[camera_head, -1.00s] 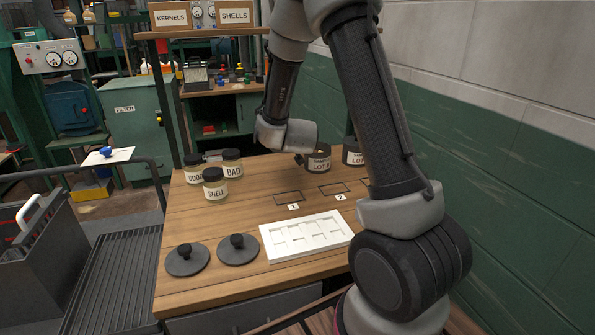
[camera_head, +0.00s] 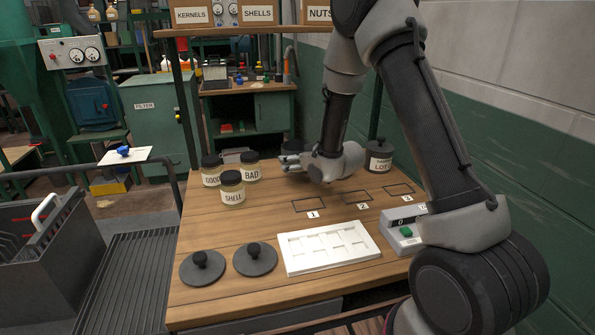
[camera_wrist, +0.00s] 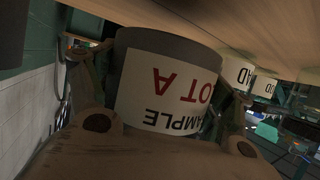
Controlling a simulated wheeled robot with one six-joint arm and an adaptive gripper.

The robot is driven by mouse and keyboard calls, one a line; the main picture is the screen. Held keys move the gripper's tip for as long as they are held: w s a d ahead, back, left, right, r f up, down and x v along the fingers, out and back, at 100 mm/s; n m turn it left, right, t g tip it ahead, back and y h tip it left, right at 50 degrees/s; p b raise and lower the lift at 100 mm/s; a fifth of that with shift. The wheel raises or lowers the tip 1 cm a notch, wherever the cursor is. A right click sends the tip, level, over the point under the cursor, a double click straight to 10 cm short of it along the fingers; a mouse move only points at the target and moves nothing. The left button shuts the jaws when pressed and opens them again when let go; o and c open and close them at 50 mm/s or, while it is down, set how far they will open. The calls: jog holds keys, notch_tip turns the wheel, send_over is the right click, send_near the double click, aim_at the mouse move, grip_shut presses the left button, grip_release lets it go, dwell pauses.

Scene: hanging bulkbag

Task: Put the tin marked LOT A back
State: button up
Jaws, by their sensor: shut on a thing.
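The tin marked LOT A (camera_wrist: 170,48) is dark grey with a white label and shows upside down in the wrist view. My gripper (camera_wrist: 165,105) is shut on it, with a finger on each side. In the head view my gripper (camera_head: 290,160) is over the back of the wooden table (camera_head: 200,235), right of the BAD jar. The tin is mostly hidden there, and I cannot tell whether it touches the tabletop. A second dark tin (camera_head: 380,158) with a LOT label stands at the back right; its letter is unclear.
Jars marked GOOD (camera_head: 211,172), BAD (camera_head: 250,168) and SHELL (camera_head: 232,190) stand at the left. Outlined squares 1 (camera_head: 308,205), 2 (camera_head: 356,197) and 3 (camera_head: 398,189) look empty. A white tray (camera_head: 290,265), two black lids and a green-button device (camera_head: 406,232) are in front.

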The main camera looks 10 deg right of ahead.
jog(key=shift+f, duration=1.9)
jog(key=o, duration=1.1)
jog(key=shift+f, duration=0.15)
